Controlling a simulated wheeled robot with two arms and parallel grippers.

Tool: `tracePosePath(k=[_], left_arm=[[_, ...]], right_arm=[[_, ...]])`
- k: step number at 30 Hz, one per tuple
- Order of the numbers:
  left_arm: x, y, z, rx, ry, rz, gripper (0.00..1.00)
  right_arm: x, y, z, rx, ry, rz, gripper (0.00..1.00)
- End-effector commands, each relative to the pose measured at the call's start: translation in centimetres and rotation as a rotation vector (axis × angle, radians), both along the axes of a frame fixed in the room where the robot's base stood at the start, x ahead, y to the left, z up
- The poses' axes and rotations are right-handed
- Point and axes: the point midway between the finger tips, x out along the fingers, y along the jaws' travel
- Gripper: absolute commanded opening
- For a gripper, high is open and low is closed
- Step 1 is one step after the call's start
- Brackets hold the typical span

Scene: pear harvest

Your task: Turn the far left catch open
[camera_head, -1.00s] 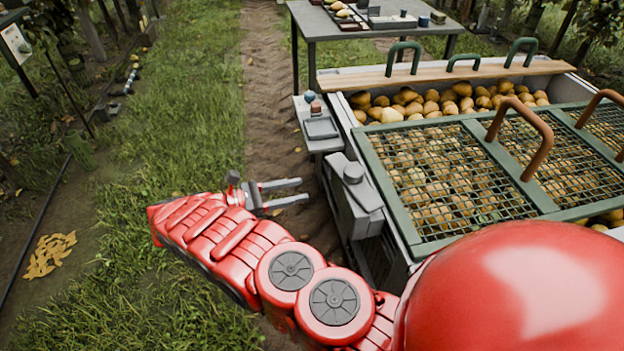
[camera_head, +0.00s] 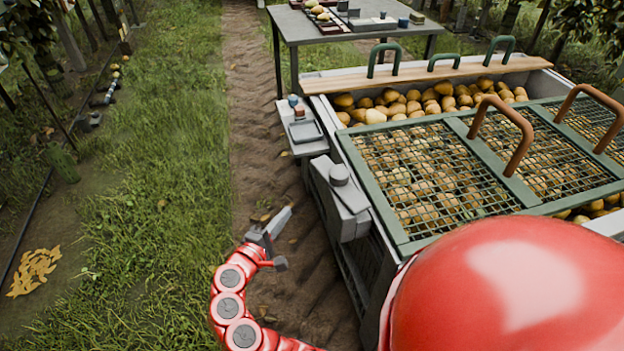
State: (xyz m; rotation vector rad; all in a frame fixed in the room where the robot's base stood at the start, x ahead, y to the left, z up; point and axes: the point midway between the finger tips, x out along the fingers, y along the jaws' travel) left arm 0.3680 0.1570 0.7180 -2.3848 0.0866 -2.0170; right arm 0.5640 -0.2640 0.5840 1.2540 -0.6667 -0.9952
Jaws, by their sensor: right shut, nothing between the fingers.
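A large crate of pears stands at the right, its near part under a green mesh lid (camera_head: 363,182) with brown handles. I cannot tell for certain whether this is the far left catch; no other catch is clear.
A small shelf with a grey tray (camera_head: 305,131) juts from the crate's far left corner. A wooden board (camera_head: 440,73) with green handles lies across the crate's far end. A grey table (camera_head: 340,32) stands behind.

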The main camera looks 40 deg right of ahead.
Motion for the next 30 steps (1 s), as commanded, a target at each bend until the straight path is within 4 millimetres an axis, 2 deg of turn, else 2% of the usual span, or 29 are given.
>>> tracePosePath(k=[3, 6, 12, 17, 30], left_arm=[[0.0, 0.0, 0.0, 0.000, 0.000, 0.000, 0.50], [0.0, 0.0, 0.0, 0.000, 0.000, 0.000, 0.50], [0.0, 0.0, 0.0, 0.000, 0.000, 0.000, 0.50], [0.0, 0.0, -0.4, 0.000, 0.000, 0.000, 0.50], [0.0, 0.0, -1.8, 0.000, 0.000, 0.000, 0.50]], right_arm=[[-2.0, 0.7, 2.7, 0.010, -0.123, 0.098, 0.00], [-3.3, 1.3, 4.3, 0.023, -0.192, 0.154, 0.00], [-4.0, 1.6, 5.7, 0.036, -0.247, 0.200, 0.00], [-3.1, 0.3, 5.7, 0.035, -0.248, 0.195, 0.00], [2.2, -6.5, 5.6, 0.034, -0.247, 0.193, 0.00]])
